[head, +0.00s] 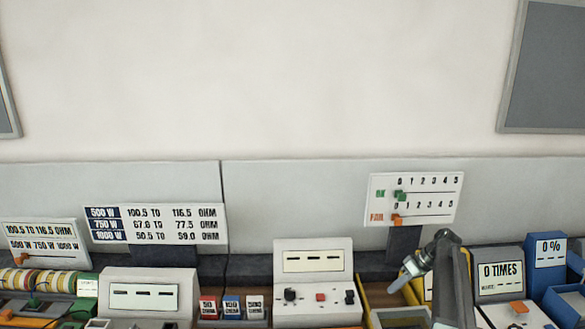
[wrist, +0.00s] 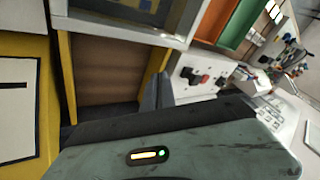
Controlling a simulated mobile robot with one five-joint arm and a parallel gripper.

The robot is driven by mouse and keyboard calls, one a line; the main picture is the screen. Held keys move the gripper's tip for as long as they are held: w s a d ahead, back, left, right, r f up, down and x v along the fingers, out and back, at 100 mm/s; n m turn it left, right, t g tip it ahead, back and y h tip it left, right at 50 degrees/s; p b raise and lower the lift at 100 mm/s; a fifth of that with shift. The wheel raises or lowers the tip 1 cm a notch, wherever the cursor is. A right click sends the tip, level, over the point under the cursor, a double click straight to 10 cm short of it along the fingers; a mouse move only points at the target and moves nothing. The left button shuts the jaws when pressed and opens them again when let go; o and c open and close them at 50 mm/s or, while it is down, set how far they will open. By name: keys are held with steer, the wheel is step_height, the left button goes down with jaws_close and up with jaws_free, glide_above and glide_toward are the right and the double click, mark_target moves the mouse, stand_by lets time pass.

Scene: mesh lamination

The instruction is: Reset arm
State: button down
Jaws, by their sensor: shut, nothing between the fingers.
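My gripper (head: 393,288) shows in the head view at the lower right, at the end of my grey arm. It points down and left, above a wooden-floored bay (head: 385,297) with yellow edges, just right of the white meter unit (head: 313,261). In the wrist view my gripper (wrist: 162,90) shows as dark fingers close together, with nothing held. Behind them lie the brown bay floor (wrist: 105,70) and a yellow edge strip. My arm hides part of the bench between the bay and the "0 TIMES" unit (head: 499,271).
An OK/FAIL slider board (head: 415,199) stands behind my arm. A blue "0 %" unit (head: 547,250) is at the far right. Another display unit (head: 148,297) and several small labelled boxes (head: 231,307) are left. A yellow-framed panel (wrist: 22,120) borders the wrist view. The air above the bench is clear.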

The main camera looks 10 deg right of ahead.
steer(key=s+a+f+n+g+h, duration=0.1)
steer(key=a, duration=0.7)
steer(key=s+a+f+g, duration=0.1)
steer(key=s+a, duration=0.1)
steer(key=a, duration=0.6)
steer(key=s+a+f+h, duration=0.1)
steer(key=s+a+h, duration=0.2)
steer(key=s+a, duration=0.9)
steer(key=m, duration=0.2)
steer(key=s+d+m+h, duration=0.1)
steer(key=m, duration=0.1)
steer(key=s+d+f+m+h, duration=0.1)
steer(key=m, duration=0.1)
steer(key=shift+s, duration=0.25)
